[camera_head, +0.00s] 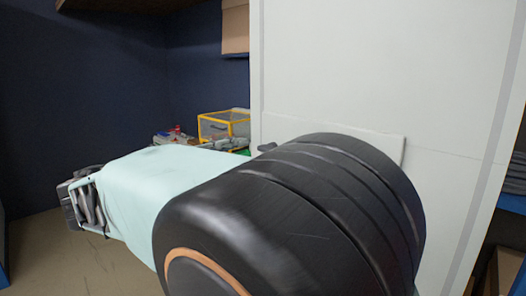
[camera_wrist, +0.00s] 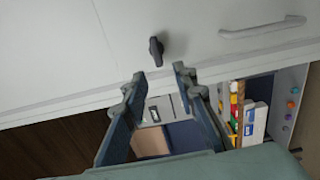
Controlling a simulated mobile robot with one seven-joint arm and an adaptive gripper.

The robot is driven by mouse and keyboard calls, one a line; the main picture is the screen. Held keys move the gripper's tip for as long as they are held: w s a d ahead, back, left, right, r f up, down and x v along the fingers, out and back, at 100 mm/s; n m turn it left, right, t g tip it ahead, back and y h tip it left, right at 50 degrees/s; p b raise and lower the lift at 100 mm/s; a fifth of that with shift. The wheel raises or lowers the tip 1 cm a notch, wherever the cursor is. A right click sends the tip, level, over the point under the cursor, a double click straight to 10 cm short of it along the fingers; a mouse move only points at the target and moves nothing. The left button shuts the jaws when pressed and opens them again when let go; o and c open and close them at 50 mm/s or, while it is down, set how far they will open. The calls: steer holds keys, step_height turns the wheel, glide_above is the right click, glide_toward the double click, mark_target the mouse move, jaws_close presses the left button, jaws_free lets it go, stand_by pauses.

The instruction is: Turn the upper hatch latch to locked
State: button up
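A small dark latch (camera_wrist: 156,50) sits on a pale panel (camera_wrist: 60,50) in the wrist view. Its handle stands roughly upright in that picture. My gripper (camera_wrist: 158,75) is open, with its two fingers spread and nothing between them. The latch shows just beyond the fingertips, apart from them. In the head view, a small dark knob (camera_head: 267,147) shows at the edge of a raised panel on a white cabinet (camera_head: 385,70); I cannot tell if it is the same latch. My arm hides much of the cabinet's lower part there.
A light bar handle (camera_wrist: 262,27) is on the panel right of the latch. Below it, an open compartment holds several colourful items (camera_wrist: 240,115). In the head view, a yellow-framed box (camera_head: 224,124) and clutter stand behind my arm. Floor (camera_head: 35,240) is clear at left.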

steer(key=v, duration=0.7)
steer(key=shift+s, duration=0.1)
